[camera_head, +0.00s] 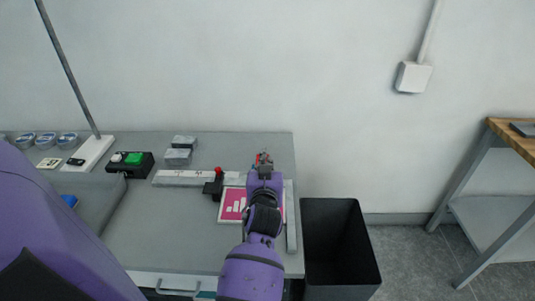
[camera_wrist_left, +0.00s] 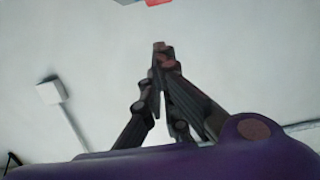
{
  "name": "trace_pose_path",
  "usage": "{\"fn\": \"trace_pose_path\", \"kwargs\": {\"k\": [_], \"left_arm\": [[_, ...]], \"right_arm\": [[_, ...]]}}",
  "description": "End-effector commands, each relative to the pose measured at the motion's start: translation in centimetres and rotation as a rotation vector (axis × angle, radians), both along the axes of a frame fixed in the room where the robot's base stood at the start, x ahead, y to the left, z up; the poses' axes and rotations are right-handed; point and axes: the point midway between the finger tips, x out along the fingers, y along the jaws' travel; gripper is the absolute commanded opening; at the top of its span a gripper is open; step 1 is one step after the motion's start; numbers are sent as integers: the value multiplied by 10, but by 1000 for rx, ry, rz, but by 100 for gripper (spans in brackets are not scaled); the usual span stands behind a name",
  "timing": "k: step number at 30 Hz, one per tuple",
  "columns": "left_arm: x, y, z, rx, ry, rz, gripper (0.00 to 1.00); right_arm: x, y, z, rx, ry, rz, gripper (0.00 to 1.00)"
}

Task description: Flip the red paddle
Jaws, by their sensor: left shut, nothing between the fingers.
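A small red piece, which looks like the red paddle (camera_head: 257,158), shows at the back right of the grey bench, right beside my left gripper (camera_head: 265,158). My gripper and wrist hide most of it, so I cannot tell its tilt or whether they touch. In the left wrist view a red part (camera_wrist_left: 158,3) shows at the top edge, beyond and apart from the fingertips. My left gripper (camera_wrist_left: 160,47) is shut there, its fingers together and empty. My right gripper is not in view.
A pink-and-white printed sheet (camera_head: 232,205) lies partly under my arm. A black clamp with a red knob (camera_head: 218,171) stands beside it. A black box with a green button (camera_head: 134,158) is left. A dark bin (camera_head: 340,240) stands right of the bench (camera_head: 165,230).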

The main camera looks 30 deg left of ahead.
Motion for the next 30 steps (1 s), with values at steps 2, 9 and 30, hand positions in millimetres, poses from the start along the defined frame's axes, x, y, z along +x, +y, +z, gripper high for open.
{"fn": "trace_pose_path", "kwargs": {"k": [2, 9, 30], "left_arm": [[0, 0, 0, 1, 1, 0, 0], [17, 10, -1, 3, -2, -2, 0], [87, 53, -53, 0, 4, 0, 0]], "right_arm": [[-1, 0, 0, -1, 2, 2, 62], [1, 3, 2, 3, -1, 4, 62], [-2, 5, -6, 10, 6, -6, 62]]}}
